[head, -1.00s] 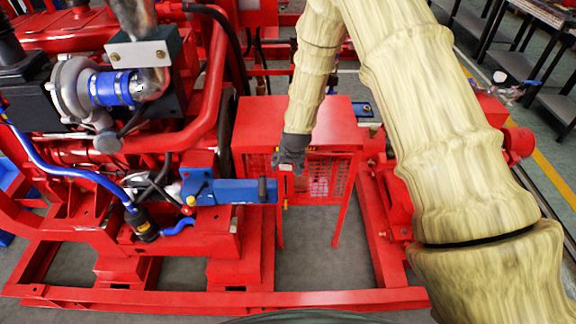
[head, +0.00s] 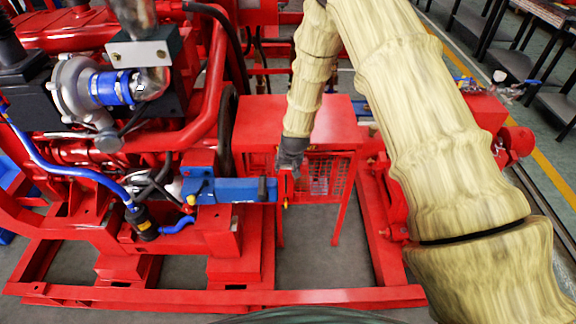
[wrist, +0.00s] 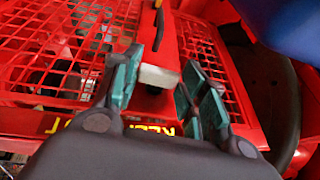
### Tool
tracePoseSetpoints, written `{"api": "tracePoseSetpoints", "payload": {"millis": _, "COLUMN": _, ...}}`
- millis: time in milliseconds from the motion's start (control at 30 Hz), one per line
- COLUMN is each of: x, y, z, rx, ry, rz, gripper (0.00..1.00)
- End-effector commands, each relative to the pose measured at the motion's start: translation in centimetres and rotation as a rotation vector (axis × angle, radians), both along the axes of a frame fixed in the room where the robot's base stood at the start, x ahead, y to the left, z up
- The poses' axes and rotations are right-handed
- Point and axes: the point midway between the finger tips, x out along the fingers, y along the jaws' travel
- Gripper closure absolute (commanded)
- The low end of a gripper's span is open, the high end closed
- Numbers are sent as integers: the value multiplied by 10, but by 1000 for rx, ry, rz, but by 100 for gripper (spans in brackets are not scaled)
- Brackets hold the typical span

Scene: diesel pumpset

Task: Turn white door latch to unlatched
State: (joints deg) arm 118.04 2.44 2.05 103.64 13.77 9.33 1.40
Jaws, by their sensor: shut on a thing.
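The white door latch (wrist: 158,76) shows in the wrist view as a pale block on the red frame strip between two mesh door panels. My gripper (wrist: 160,80) has its green-padded fingers on either side of the latch and is shut on it. In the head view my gripper (head: 290,166) is at the upper front of the red mesh-doored cabinet (head: 290,122). The latch is tiny there and largely hidden by the gripper. The exact angle of the latch is hard to tell.
The blue part with a dark end (head: 232,190) sticks out close to the left of my gripper. The red engine (head: 60,150) fills the left side. A red base rail (head: 200,297) runs along the front. Open floor (head: 310,250) lies below the cabinet.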

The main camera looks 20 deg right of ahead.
Motion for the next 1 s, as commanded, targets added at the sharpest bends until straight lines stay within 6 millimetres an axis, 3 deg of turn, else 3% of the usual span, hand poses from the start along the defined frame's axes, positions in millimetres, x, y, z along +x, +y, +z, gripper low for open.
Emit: {"api": "tracePoseSetpoints", "payload": {"millis": 1000, "x": 0, "y": 1, "z": 0, "rx": -131, "ry": 39, "rz": -2, "gripper": 81}}
